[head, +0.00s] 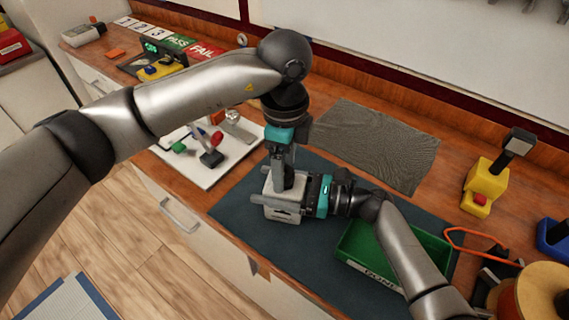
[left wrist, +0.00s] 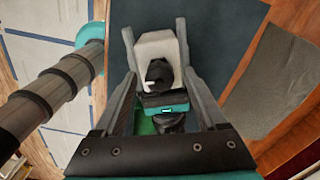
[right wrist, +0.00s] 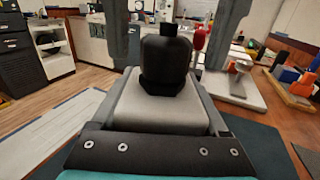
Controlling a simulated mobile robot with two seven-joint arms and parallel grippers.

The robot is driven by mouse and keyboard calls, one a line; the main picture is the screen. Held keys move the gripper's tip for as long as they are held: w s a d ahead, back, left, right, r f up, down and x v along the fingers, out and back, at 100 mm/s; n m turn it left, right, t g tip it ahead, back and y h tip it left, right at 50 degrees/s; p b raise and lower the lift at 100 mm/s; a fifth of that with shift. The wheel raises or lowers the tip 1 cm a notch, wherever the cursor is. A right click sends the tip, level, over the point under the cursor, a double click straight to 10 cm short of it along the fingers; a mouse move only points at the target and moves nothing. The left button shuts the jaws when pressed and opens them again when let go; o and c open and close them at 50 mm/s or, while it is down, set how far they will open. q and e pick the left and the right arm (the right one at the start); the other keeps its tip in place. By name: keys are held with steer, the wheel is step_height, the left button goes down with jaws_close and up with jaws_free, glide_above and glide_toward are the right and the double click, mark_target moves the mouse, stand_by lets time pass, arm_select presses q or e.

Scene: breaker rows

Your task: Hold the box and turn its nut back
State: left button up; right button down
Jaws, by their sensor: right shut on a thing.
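The pale grey box (head: 283,210) is held above the dark mat. It also shows in the left wrist view (left wrist: 158,45) and the right wrist view (right wrist: 160,118). My right gripper (head: 298,192) comes from the right and is shut on the box, one finger along each side. The black nut (right wrist: 166,62) stands on top of the box; it also shows in the left wrist view (left wrist: 158,72). My left gripper (head: 284,178) points down over the box. Its fingers are apart, one on each side of the nut, with gaps visible in the right wrist view.
A green tray (head: 435,242) lies right of the box on the dark mat (head: 235,212). A grey cloth (head: 378,145) lies behind. A white board (head: 205,172) with coloured parts is at left. A yellow tool (head: 478,190) and an orange spool (head: 530,292) stand at right.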

arm_select(q)
steer(key=shift+r, duration=0.1)
step_height(320, 180, up, 12)
stand_by(0.5)
stand_by(0.5)
arm_select(e)
jaws_free()
steer(key=shift+d, duration=0.1)
